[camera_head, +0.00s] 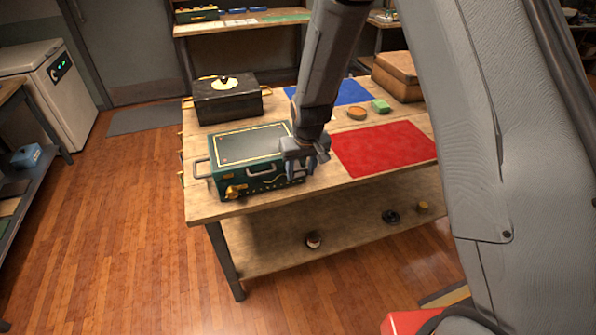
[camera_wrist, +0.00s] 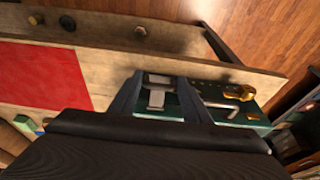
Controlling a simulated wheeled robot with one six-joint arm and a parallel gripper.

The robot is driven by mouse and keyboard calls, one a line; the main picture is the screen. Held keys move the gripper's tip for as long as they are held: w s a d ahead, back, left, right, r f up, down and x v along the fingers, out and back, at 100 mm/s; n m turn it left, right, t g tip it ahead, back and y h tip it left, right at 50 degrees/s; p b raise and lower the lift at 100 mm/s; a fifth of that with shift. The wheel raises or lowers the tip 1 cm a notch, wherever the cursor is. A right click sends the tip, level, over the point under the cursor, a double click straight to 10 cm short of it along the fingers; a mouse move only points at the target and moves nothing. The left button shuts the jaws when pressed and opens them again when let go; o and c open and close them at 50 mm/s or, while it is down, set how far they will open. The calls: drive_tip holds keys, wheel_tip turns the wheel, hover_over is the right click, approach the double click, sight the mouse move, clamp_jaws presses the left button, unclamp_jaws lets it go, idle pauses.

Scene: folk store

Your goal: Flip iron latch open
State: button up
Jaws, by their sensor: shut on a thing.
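A dark green box (camera_head: 222,178) with a gold-trimmed lid sits at the front left of the wooden table; its lid is down. A grey iron latch (camera_wrist: 157,96) is on the box's front face, at the end near the red mat. My gripper (camera_head: 305,155) is at that front corner, and its fingers stand on either side of the latch in the wrist view, shut on it. My gripper hides most of the latch in the head view. A brass latch (camera_head: 235,191) and a pale carry handle (camera_head: 263,170) are further left on the same face.
A black box (camera_head: 227,104) stands behind the green box. A red mat (camera_head: 385,147) lies to its right, with a blue mat (camera_head: 348,92), green block (camera_head: 380,106) and brown case (camera_head: 398,72) behind. The lower shelf (camera_head: 270,250) holds small items.

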drive_tip(key=shift+w+r+g+h, duration=0.3)
drive_tip(key=shift+r+g, duration=0.3)
drive_tip(key=shift+g, duration=0.3)
drive_tip(key=shift+a+r, duration=0.1)
drive_tip(key=o, duration=0.8)
drive_tip(key=shift+c, duration=0.2)
drive_tip(key=shift+s+r+b, duration=0.15)
drive_tip(key=shift+r+b, duration=0.55)
drive_tip(key=shift+r, duration=1.25)
drive_tip(key=shift+s+r+b, duration=0.15)
drive_tip(key=shift+r+b, duration=0.5)
drive_tip(key=shift+r, duration=1.25)
